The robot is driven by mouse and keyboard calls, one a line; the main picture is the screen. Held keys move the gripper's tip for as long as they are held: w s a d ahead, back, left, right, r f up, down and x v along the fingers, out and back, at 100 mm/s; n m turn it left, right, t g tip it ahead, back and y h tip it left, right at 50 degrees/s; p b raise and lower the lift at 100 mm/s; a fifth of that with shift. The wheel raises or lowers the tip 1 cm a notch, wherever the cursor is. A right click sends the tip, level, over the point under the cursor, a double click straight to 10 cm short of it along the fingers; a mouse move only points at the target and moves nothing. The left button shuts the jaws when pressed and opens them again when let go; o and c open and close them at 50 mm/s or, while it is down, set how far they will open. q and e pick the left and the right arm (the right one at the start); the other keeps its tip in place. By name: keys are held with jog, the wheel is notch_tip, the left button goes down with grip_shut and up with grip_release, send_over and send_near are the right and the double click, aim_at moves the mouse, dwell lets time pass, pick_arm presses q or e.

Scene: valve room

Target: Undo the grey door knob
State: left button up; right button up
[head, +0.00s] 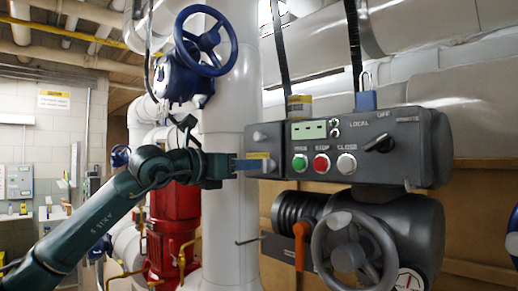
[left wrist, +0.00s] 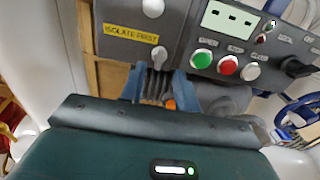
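The grey door knob (left wrist: 158,54) is on the lower part of a small grey door (left wrist: 118,14) with a yellow "ISOLATE FIRST" label. A second grey knob (left wrist: 153,8) is above it. In the head view the door (head: 262,138) is at the left end of the control box; its lower knob is largely hidden by my gripper. My left gripper (head: 264,164) reaches it from the left. In the left wrist view my gripper's two blue fingers (left wrist: 157,73) are apart, with the lower knob between or just beyond their tips. I cannot tell whether they touch it. My right gripper is not in view.
The control box (head: 410,158) has green, red and white buttons and a black selector. Below are a grey handwheel (head: 354,252) and an orange lever (head: 302,245). A white pipe (head: 228,100) stands behind my arm, and a blue valve wheel (head: 201,42) is above.

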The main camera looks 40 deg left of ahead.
aim_at(264, 165)
pick_arm(q)
jog(key=w+p, duration=0.2)
jog(key=w, duration=0.3)
jog(key=shift+d, duration=0.2)
grip_shut()
